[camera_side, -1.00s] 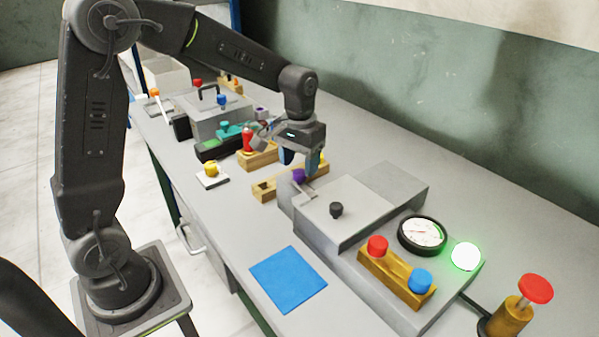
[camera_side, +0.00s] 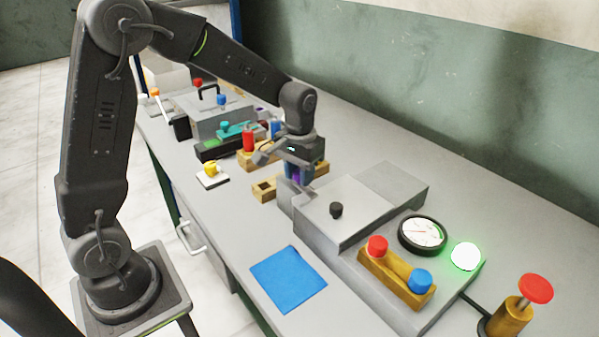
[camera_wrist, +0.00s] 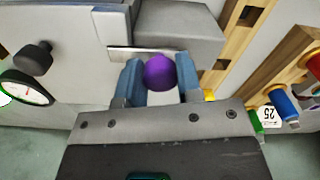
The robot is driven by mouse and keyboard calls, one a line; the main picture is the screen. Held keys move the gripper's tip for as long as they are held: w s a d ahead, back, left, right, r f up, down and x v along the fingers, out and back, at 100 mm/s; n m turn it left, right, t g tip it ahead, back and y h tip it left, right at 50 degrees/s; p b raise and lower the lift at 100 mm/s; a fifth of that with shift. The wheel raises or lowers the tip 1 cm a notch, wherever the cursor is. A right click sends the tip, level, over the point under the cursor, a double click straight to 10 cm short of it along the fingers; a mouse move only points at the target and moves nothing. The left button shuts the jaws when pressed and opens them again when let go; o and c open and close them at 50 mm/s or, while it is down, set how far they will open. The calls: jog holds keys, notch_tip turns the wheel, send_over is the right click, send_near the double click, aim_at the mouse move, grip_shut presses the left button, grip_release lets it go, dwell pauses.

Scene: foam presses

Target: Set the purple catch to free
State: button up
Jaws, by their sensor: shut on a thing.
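The purple catch (camera_wrist: 160,72) has a round purple knob and sits at the end of the grey press (camera_side: 350,205). In the wrist view the knob lies between the two blue fingers of my gripper (camera_wrist: 160,80), which is shut on it. In the side view my gripper (camera_side: 298,174) points down over the catch, and only a sliver of the purple knob (camera_side: 296,179) shows between the fingers. A thin metal strip (camera_wrist: 145,53) lies beside the knob in the wrist view. The catch's lower part is mostly hidden.
A black knob (camera_side: 336,209) stands on the press lid close by. A gauge (camera_side: 423,233), a lit lamp (camera_side: 466,256) and a wooden block with red and blue buttons (camera_side: 396,278) lie to the right. A wooden holed block (camera_side: 264,190) stands close at left. A blue mat (camera_side: 288,279) lies in front.

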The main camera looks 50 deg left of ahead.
grip_shut()
jog(key=shift+a, duration=1.85)
jog(key=o, duration=0.7)
grip_release()
jog(key=shift+o, duration=0.2)
notch_tip(320, 180, up, 14)
